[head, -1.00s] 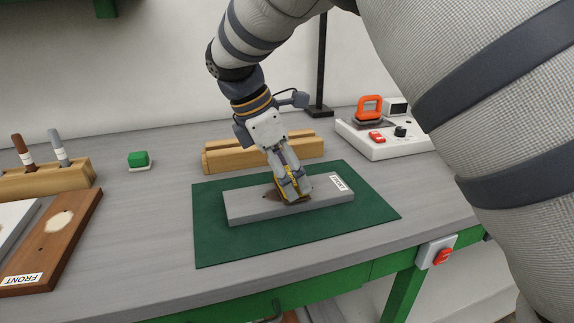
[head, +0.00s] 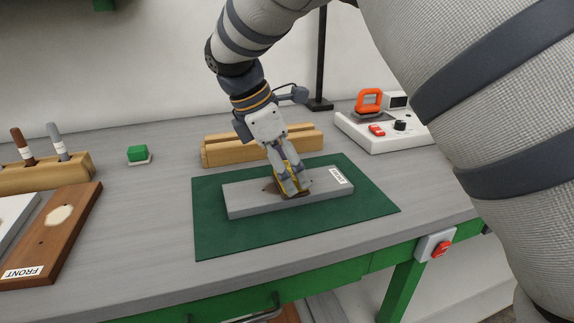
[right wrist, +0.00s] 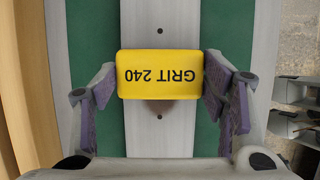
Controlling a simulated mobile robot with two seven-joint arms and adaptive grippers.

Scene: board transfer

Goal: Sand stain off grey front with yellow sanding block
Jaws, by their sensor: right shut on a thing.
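The grey front (head: 240,196) lies flat on the green mat (head: 222,240), its FRONT label at the right end. A brown stain (head: 270,186) shows on it just left of my right gripper (head: 292,186). That gripper is shut on the yellow sanding block (right wrist: 160,75), which reads GRIT 240 in the right wrist view. The block is over the middle of the grey front, and appears to rest on it. In the right wrist view, part of the stain (right wrist: 160,110) shows beside the block; the rest is hidden under it. My left gripper is not in view.
A wooden rack (head: 225,152) stands behind the mat. A white unit with an orange handle (head: 369,100) is at the back right. A brown front (head: 50,240), a marker holder (head: 75,168) and a green block (head: 138,154) are at the left. A red switch (head: 440,249) is on the table's front edge.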

